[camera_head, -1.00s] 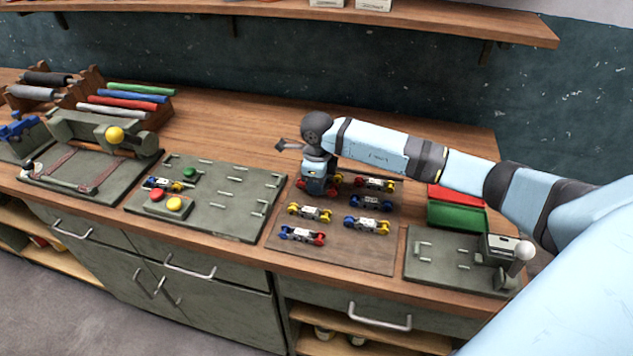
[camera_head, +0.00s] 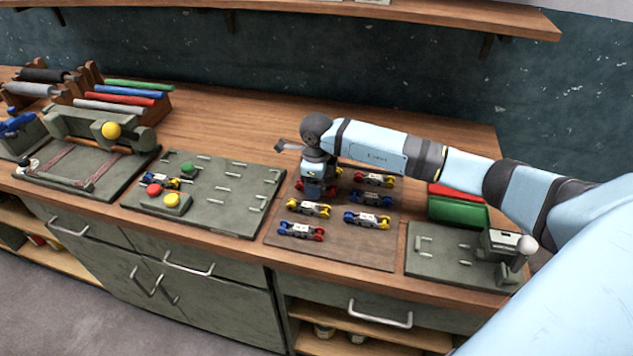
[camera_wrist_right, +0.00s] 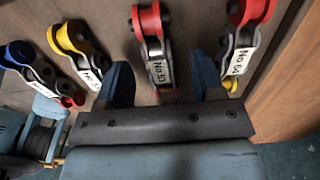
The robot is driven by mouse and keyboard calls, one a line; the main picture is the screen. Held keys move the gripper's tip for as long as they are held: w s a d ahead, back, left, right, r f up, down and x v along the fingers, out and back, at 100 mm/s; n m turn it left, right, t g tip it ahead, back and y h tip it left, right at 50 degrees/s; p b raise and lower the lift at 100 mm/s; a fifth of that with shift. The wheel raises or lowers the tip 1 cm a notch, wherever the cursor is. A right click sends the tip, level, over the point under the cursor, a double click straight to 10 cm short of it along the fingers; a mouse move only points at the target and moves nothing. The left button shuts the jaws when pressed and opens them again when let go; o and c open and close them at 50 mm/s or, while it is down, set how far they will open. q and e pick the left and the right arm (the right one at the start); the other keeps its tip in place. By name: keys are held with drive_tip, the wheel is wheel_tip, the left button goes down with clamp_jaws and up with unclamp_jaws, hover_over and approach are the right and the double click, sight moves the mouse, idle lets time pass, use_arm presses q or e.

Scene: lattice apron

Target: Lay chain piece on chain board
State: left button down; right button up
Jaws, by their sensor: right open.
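My right gripper (camera_head: 316,188) points down at the back left of a brown mat holding several chain pieces. In the right wrist view the open fingers (camera_wrist_right: 161,78) stand on either side of a red-ended chain piece (camera_wrist_right: 158,62) with a white number label. The piece appears to lie on the mat, not clamped. The arm mostly hides it in the head view. The grey-green chain board (camera_head: 228,215) lies left of the mat, with pale slot marks. My left gripper is not in view.
Neighbouring pieces include a yellow-ended one (camera_wrist_right: 83,55) and a red-and-yellow one (camera_wrist_right: 240,45) close beside the fingers. Red and yellow buttons (camera_head: 171,200) rise from the chain board. A green bin (camera_head: 457,212) and a lever fixture (camera_head: 505,247) stand right of the mat.

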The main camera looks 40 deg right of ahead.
drive_tip(key=shift+r, duration=0.1)
wheel_tip(320, 180, up, 14)
drive_tip(key=b, duration=0.1)
idle(0.4)
